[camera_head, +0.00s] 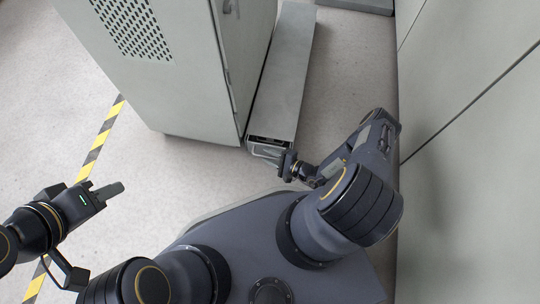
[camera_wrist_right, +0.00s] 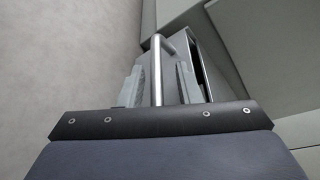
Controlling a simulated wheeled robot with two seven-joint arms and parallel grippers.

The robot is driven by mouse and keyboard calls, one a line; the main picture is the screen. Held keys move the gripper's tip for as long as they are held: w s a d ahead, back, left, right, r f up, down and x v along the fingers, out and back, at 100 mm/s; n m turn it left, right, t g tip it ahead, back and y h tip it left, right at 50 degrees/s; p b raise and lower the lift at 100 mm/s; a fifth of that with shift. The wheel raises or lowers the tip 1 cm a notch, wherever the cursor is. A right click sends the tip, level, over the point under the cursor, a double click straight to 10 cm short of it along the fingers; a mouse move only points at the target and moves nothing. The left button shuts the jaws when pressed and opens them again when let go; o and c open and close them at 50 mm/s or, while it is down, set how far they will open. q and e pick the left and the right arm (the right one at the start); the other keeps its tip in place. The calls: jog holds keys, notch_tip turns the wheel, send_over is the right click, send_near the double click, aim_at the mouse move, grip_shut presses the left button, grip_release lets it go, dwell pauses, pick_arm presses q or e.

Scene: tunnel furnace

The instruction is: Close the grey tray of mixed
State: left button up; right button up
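The long grey tray (camera_head: 282,75) lies low beside the right side of a grey cabinet, its near end pointing toward me. A metal bar handle (camera_wrist_right: 157,70) is on its near end. My right gripper (camera_head: 285,163) is at this near end. In the right wrist view its two pale fingers (camera_wrist_right: 160,88) stand on either side of the handle bar, with gaps visible between. The handle is partly hidden by the gripper in the head view. My left gripper (camera_head: 112,190) is at the far left, away from the tray and empty; its finger gap is not clear.
The grey cabinet (camera_head: 175,70) with a perforated panel stands left of the tray. A large grey panelled wall (camera_head: 465,100) runs close along the right side of my right arm. Yellow-black floor tape (camera_head: 98,148) is at left. The floor between is clear.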

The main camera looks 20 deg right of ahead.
jog(key=p+v, duration=0.2)
jog(key=v, duration=0.4)
jog(key=shift+s+d+r, duration=0.1)
jog(key=shift+s+d, duration=0.1)
jog(key=shift+s+d+r+p, duration=0.1)
jog(key=shift+s+d+p, duration=0.2)
jog(key=shift+s, duration=0.15)
jog(key=shift+s, duration=0.1)
